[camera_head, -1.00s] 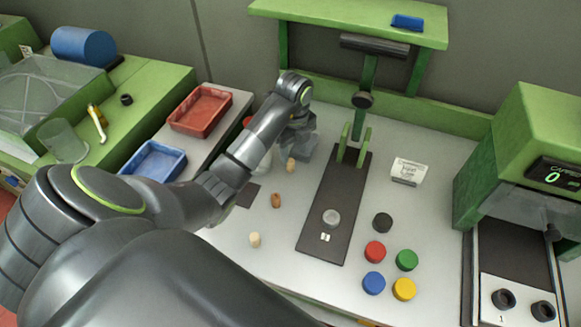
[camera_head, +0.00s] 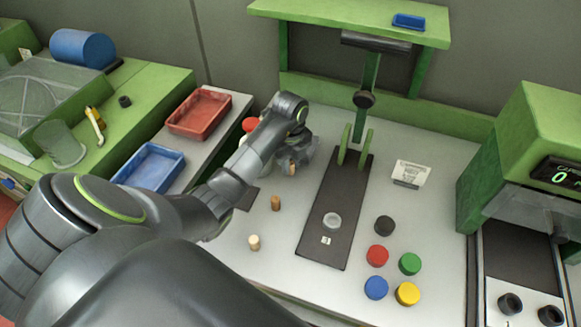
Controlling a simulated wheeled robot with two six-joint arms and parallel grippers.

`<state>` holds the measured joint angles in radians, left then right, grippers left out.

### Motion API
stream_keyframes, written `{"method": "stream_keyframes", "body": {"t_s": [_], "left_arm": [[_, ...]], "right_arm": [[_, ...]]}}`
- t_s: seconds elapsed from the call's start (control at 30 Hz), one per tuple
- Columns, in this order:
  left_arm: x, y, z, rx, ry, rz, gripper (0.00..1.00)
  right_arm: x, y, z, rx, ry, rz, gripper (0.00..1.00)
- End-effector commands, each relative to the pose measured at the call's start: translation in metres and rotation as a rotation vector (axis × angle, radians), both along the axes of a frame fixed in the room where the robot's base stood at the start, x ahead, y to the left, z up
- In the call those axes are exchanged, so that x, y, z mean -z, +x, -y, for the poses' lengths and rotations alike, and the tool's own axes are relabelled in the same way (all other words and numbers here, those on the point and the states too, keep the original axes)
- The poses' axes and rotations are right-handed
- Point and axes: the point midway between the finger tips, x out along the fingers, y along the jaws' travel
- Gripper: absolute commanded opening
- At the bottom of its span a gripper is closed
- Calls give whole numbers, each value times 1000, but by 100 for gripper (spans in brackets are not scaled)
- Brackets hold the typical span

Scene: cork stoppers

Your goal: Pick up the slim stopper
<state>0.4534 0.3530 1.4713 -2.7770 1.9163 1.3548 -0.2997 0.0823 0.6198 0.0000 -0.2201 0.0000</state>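Two cork stoppers stand on the pale worktop: a brown, narrow-looking stopper (camera_head: 276,202) and a pale stopper (camera_head: 254,242) nearer the front. At this size I cannot tell for sure which is the slim stopper. My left gripper (camera_head: 297,158) is low over the worktop, behind the brown stopper and left of the dark press base. A third stopper that showed beside the gripper earlier is now hidden by it. The fingers are too small and covered to tell whether they are open or hold anything. My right gripper is not in view.
A green lever press with a dark base (camera_head: 315,245) stands right of the gripper. Several coloured caps, including a red cap (camera_head: 377,255), lie further right, below a small sign (camera_head: 411,174). A red tray (camera_head: 199,113) and a blue tray (camera_head: 150,168) are at the left.

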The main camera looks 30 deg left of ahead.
Motion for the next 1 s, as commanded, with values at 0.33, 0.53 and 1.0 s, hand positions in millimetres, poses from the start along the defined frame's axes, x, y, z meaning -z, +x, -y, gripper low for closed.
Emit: {"method": "stream_keyframes", "body": {"t_s": [0.33,0.53,1.0], "left_arm": [[0,0,0,0,0,0,0],[-3,0,0,0,0,0,0],[-68,0,0,-1,0,0,0]], "right_arm": [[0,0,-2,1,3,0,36],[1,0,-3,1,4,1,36],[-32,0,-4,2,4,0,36]]}}
